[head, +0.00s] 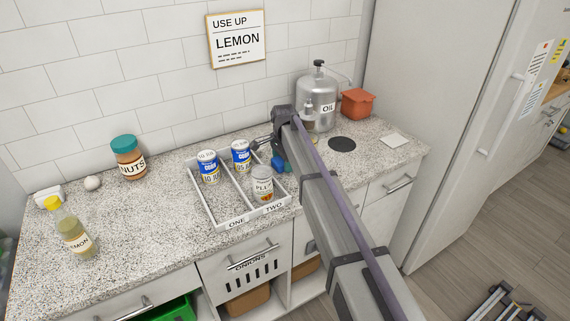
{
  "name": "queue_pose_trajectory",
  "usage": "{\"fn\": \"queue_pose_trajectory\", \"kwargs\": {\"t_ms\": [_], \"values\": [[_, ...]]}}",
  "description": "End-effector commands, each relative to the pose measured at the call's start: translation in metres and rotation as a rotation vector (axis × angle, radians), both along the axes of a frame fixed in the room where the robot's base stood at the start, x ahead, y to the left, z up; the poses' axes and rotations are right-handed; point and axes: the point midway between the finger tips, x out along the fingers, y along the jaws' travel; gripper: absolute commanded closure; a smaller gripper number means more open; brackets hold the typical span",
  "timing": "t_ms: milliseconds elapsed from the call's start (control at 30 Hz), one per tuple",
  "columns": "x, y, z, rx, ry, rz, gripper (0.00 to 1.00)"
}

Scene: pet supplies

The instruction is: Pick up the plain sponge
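I cannot pick out the plain sponge for certain. A small yellow patch (315,140) shows just right of my arm, mostly hidden by it; I cannot tell what it is. A blue object (282,164) lies partly behind my arm, beside the divided tray. My gripper (262,143) is over the back right of the tray, just right of a blue-and-white can. Its fingers are small and partly hidden, so I cannot tell if they are open or hold anything.
The divided tray (212,214) holds two cans (207,166) and a jar (262,184). A nuts jar (128,158) and a lemon bottle (74,236) stand left. The counter's left middle is clear.

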Motion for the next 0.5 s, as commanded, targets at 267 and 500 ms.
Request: {"fn": "queue_pose_trajectory", "kwargs": {"t_ms": [267,500], "values": [[0.0000,0.0000,-0.0001,0.000,0.000,0.000,0.55],[0.0000,0.0000,-0.0001,0.000,0.000,0.000,0.65]]}}
